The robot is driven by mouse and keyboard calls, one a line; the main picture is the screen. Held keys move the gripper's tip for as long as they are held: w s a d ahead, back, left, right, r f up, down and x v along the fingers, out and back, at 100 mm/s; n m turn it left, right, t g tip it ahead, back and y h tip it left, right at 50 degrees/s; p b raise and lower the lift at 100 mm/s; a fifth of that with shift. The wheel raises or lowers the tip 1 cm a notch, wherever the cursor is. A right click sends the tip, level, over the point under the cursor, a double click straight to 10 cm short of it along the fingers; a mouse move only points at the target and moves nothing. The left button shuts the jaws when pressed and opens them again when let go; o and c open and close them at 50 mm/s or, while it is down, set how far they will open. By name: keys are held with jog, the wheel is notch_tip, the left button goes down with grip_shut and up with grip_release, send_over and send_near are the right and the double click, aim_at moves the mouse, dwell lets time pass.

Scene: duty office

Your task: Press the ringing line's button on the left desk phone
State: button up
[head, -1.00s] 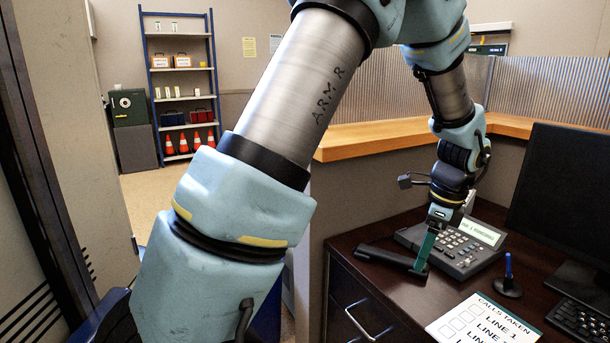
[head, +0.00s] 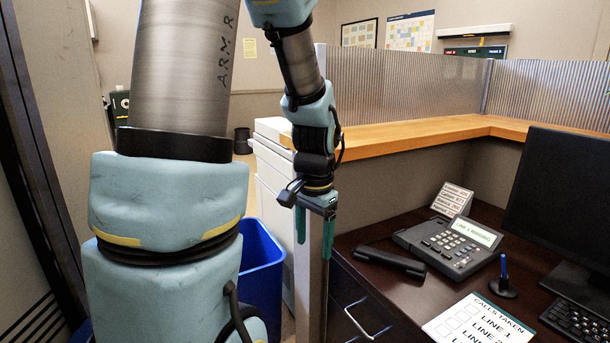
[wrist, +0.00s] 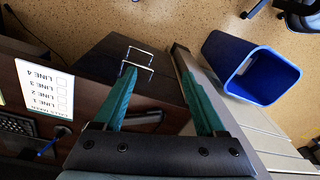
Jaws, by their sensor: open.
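The desk phone (head: 448,247) sits on the dark desk (head: 355,238), with keys and a lit display whose text is too small to read surely. Its black handset (head: 389,263) lies off the cradle on the desk to its left. My gripper (head: 313,256) is open and empty, pointing down left of the desk edge, apart from the phone. In the wrist view, my gripper's teal fingers (wrist: 160,98) are spread over the desk's side and drawer handles. The phone body is not in the wrist view.
A calls-taken sheet (head: 480,322) lists lines at the desk front. A pen in a stand (head: 503,278), a monitor (head: 565,205), a keyboard (head: 580,320) and a small sign (head: 452,199) stand around the phone. A blue bin (head: 262,270) is on the floor at left.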

jog(key=s+a+n, duration=0.4)
jog(key=a+n, duration=0.3)
jog(key=a, duration=0.1)
jog(key=shift+a+r+n+t, duration=0.25)
jog(key=shift+r+n+t, duration=0.05)
